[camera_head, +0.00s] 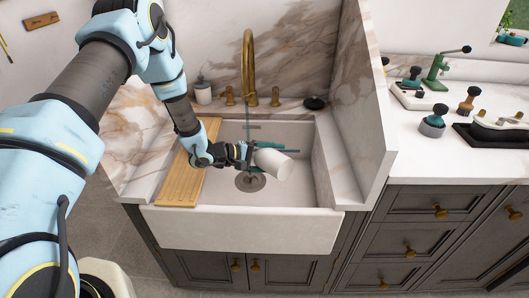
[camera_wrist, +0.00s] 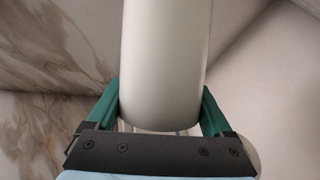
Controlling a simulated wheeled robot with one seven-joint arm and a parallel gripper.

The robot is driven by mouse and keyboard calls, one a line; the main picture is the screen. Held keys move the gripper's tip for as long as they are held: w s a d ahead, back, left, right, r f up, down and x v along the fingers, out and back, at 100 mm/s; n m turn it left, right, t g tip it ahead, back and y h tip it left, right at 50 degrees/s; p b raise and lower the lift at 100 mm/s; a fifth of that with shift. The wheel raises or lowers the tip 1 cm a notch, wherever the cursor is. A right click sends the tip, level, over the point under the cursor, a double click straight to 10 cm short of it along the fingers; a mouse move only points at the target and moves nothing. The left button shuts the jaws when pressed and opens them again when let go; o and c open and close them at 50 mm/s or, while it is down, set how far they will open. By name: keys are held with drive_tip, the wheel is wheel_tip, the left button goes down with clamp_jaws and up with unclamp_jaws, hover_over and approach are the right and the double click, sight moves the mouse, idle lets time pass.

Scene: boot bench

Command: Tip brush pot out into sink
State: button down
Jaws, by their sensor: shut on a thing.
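The white brush pot (camera_head: 273,163) is a smooth cylinder, tilted well over above the sink basin, towards its right half. My gripper (camera_head: 268,149) is shut on it, with teal fingers on either side of its body. In the wrist view the pot (camera_wrist: 163,60) fills the middle between the fingers of my gripper (camera_wrist: 161,105). I cannot tell which end is its mouth or whether anything is inside. The white sink (camera_head: 240,226) lies below, with a round drain (camera_head: 250,181) just left of the pot.
A wooden board (camera_head: 184,178) lies across the sink's left side. A tall brass tap (camera_head: 248,62) stands behind, with a thin pale line below its spout. A marble side panel (camera_head: 362,110) rises at right. Coffee tools, including a green press (camera_head: 436,68), stand on the right counter.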

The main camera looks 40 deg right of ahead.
sight(271, 151)
drive_tip(key=m+t, duration=0.1)
drive_tip(key=s+m+t+y+b, duration=0.1)
drive_tip(key=shift+d+r+m, duration=0.15)
drive_tip(key=shift+m, duration=0.15)
drive_tip(key=m+t+b, duration=0.2)
drive_tip(key=shift+s+r+y+b, duration=0.1)
drive_tip(key=shift+r+y+b, duration=0.2)
drive_tip(key=shift+b, duration=0.1)
drive_tip(key=shift+r+m+t+b, duration=0.3)
drive_tip(key=shift+m+t+b, duration=0.3)
drive_tip(key=shift+t+b, duration=0.25)
drive_tip(key=m+t+b, duration=0.1)
drive_tip(key=b, duration=0.1)
drive_tip(key=r+m+t+b, duration=0.1)
drive_tip(key=t+b, duration=0.1)
drive_tip(key=shift+w+m+b, duration=0.2)
drive_tip(key=shift+m+b, duration=0.1)
drive_tip(key=shift+b, duration=0.05)
drive_tip(key=m+t+b, duration=0.1)
drive_tip(key=r+m+b, duration=0.1)
drive_tip(key=b, duration=0.1)
drive_tip(key=shift+w+t, duration=0.25)
drive_tip(key=shift+t, duration=0.1)
drive_tip(key=shift+w+r+m+t+b, duration=0.15)
drive_tip(key=shift+r+m+t+b, duration=0.3)
drive_tip(key=shift+b, duration=0.2)
